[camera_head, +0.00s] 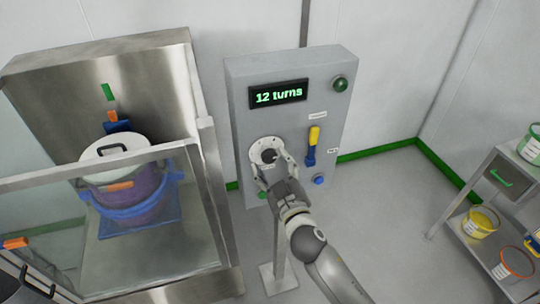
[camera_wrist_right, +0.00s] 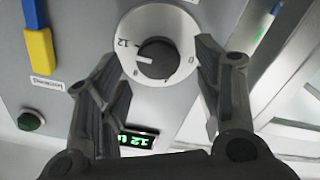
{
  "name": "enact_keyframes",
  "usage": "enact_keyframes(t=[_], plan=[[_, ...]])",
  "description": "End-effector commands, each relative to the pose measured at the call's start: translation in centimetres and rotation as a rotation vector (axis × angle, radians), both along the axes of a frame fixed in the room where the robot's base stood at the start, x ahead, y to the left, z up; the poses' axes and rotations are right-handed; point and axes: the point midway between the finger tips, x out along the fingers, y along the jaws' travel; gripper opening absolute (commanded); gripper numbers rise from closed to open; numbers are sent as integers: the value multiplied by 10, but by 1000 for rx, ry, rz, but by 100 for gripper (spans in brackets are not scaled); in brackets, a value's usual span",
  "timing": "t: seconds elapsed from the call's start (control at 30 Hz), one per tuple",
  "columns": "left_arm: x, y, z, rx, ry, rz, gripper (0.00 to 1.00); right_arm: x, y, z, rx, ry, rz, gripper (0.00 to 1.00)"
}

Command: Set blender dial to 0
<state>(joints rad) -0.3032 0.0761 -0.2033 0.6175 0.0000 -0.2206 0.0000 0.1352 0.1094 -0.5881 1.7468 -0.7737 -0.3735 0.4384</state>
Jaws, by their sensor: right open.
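The blender dial is a black knob (camera_wrist_right: 157,57) on a white round plate (camera_wrist_right: 138,22) marked 12 and other figures. Its white pointer line points toward the left, near the 12. In the head view the dial plate (camera_head: 257,147) sits low on the grey control panel (camera_head: 235,100), whose display (camera_head: 278,94) reads "12 turns". My right gripper (camera_head: 270,166) is open in front of the dial. In the right wrist view its fingers (camera_wrist_right: 162,68) stand apart on either side of the knob, with visible gaps to it. My left gripper is not in view.
A yellow-and-blue lever (camera_head: 312,140), a blue button (camera_head: 319,180) and a green lamp (camera_head: 340,84) are right of the dial. A steel cabinet (camera_head: 100,65) with a glass front and a blue-rimmed vessel (camera_head: 135,190) stands left. A shelf cart (camera_head: 490,180) stands right.

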Motion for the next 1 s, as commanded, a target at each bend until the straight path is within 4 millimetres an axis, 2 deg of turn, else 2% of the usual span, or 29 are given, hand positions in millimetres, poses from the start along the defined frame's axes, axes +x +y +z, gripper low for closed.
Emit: enact_keyframes(t=[0.1, 0.23, 0.6, 0.93, 1.0], plan=[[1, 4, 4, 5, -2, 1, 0, 14, 4, 1, -2, -1, -2, 60], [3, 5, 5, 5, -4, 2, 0, 22, 7, 1, 1, 0, -1, 60], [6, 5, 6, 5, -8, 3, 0, 26, 8, 0, 0, 0, -1, 59], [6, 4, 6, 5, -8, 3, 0, 25, 8, 0, 0, 0, 0, 16], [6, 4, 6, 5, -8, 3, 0, 25, 8, 0, 0, 0, 0, 14]])
